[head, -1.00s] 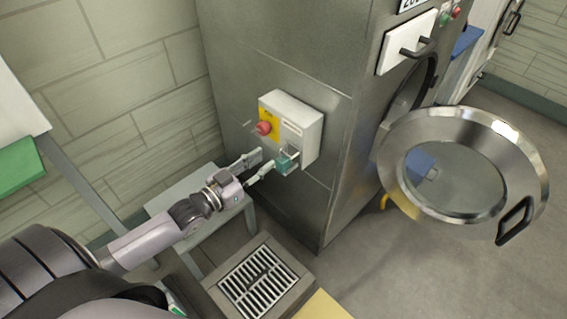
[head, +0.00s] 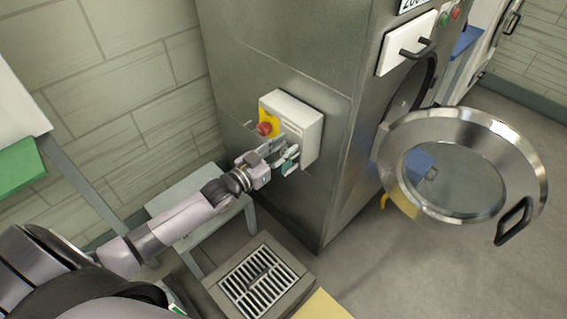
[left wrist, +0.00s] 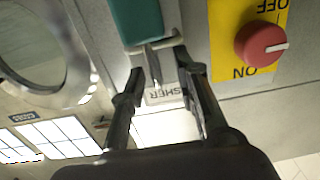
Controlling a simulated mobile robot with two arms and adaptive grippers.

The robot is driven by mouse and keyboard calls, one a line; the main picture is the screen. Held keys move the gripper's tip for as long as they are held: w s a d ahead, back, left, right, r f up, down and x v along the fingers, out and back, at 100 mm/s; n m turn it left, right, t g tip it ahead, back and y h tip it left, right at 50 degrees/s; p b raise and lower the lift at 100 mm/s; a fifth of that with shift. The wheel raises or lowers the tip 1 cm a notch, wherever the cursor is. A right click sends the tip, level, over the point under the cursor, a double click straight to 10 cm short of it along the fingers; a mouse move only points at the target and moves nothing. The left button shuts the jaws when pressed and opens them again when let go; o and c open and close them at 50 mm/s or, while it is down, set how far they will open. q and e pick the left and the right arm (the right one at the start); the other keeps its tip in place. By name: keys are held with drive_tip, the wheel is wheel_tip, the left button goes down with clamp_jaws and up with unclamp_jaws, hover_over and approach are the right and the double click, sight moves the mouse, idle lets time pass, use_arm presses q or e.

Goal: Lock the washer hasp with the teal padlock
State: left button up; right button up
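The teal padlock (head: 289,168) hangs at the front of the grey-white switch box (head: 305,120) on the washer's side. In the left wrist view, which is upside down, the padlock body (left wrist: 137,20) is at the top edge and partly cut off. A metal hasp or shackle piece (left wrist: 152,57) shows below it; I cannot tell whether the shackle is closed. My left gripper (head: 284,152) is at the box front, and its fingers (left wrist: 157,72) are apart on either side of this metal piece. I cannot tell whether they touch it. My right gripper is out of view.
A red knob (head: 264,129) on a yellow ON/OFF plate (left wrist: 225,50) is close beside the left gripper. The round washer door (head: 460,165) stands open at right. A small grey table (head: 190,195) and a floor grate (head: 258,280) are below the arm.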

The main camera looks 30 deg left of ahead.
use_arm(q)
drive_tip(key=shift+c, duration=0.4)
clamp_jaws()
idle(0.4)
